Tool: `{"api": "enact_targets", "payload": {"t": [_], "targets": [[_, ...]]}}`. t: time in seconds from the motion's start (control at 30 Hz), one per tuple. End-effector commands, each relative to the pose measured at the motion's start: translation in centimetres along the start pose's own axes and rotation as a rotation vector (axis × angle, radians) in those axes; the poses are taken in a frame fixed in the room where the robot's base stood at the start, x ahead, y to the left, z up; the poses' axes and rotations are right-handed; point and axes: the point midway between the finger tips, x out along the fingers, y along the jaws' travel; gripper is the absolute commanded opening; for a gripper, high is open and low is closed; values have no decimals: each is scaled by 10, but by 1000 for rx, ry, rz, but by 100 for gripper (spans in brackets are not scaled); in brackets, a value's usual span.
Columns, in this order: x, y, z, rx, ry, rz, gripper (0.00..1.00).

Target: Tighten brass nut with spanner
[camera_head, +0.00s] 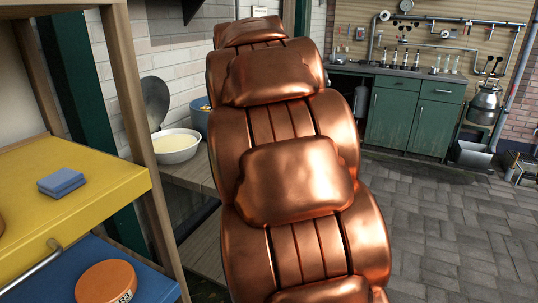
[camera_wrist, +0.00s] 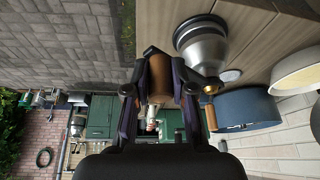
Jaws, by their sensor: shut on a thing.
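My gripper (camera_wrist: 158,88) is shut on a brown, rounded handle-like piece (camera_wrist: 159,75) in the wrist view. It may be the spanner's handle, but no spanner jaw shows clearly. A small brass-coloured piece (camera_wrist: 210,89), perhaps the brass nut, shows just right of my gripper. It is at the end of a dark fitting below a silver metal vessel (camera_wrist: 203,48). I cannot tell whether the held piece touches that fitting. In the head view my copper-coloured arm fills the middle and hides my gripper, the held piece and the brass piece.
A yellow shelf (camera_head: 100,170) with a blue sponge (camera_head: 61,182) stands left. An orange disc (camera_head: 106,283) lies on the blue shelf (camera_head: 150,281) below. A white bowl (camera_head: 176,158) and blue bucket (camera_head: 195,118) stand behind.

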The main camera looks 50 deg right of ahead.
Motion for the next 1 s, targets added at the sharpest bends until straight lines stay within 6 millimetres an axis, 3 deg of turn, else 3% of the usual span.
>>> {"api": "enact_targets", "payload": {"t": [0.43,0.7,1.0], "targets": [[-5,-16,12,172,1,72,0],[-5,-17,12,60,1,21,0],[-5,-16,11,56,1,22,0]]}}
